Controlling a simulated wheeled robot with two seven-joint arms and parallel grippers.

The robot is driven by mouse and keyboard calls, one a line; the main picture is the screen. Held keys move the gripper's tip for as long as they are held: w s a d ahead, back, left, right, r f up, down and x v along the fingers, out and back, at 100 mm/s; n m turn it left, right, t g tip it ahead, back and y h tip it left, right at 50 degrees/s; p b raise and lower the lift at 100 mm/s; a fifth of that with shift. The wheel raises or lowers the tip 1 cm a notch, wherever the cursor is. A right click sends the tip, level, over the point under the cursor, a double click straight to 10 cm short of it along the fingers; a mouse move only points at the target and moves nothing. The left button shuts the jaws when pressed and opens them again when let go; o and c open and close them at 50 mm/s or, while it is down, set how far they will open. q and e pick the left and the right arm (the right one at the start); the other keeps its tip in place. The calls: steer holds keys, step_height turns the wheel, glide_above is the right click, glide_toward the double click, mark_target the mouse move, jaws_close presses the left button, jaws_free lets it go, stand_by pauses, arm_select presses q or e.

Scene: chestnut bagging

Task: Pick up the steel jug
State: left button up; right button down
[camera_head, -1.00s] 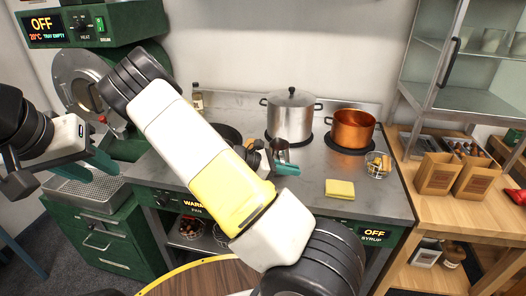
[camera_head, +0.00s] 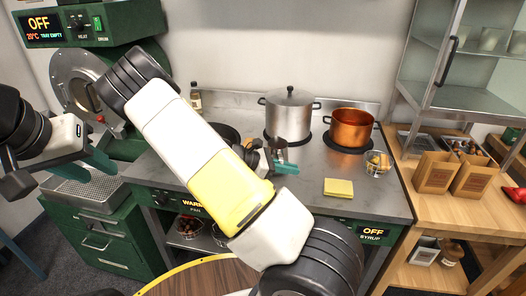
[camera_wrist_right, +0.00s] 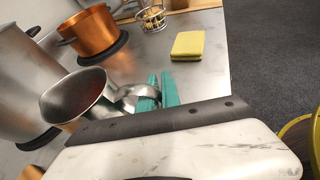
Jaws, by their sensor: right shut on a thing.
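The steel jug (camera_head: 279,150) stands on the steel worktop in front of the big pot, partly hidden in the head view by my right arm and gripper. In the right wrist view the jug (camera_wrist_right: 75,96) shows its open mouth, tilted in the picture, with its looped handle toward my gripper. My right gripper (camera_head: 285,168) has its teal fingers shut on the handle; they also show in the wrist view (camera_wrist_right: 163,90). I cannot tell whether the jug is clear of the worktop. My left gripper (camera_head: 95,165) is at the far left, apart from the jug, its fingers apart and empty.
A lidded steel pot (camera_head: 289,113) and a copper pot (camera_head: 350,130) stand close behind the jug. A yellow sponge (camera_head: 338,188) and a small wire basket (camera_head: 377,163) lie to the right. Paper bags (camera_head: 434,172) stand on the wooden table. The worktop's front right is mostly clear.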

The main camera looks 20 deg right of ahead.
steer(key=shift+r, duration=0.2)
steer(key=shift+r, duration=1.1)
steer(key=s+a+r, duration=0.2)
steer(key=s+a, duration=0.8)
steer(key=s, duration=0.2)
steer(key=shift+a+r, duration=0.15)
steer(key=shift+s, duration=0.1)
stand_by(0.8)
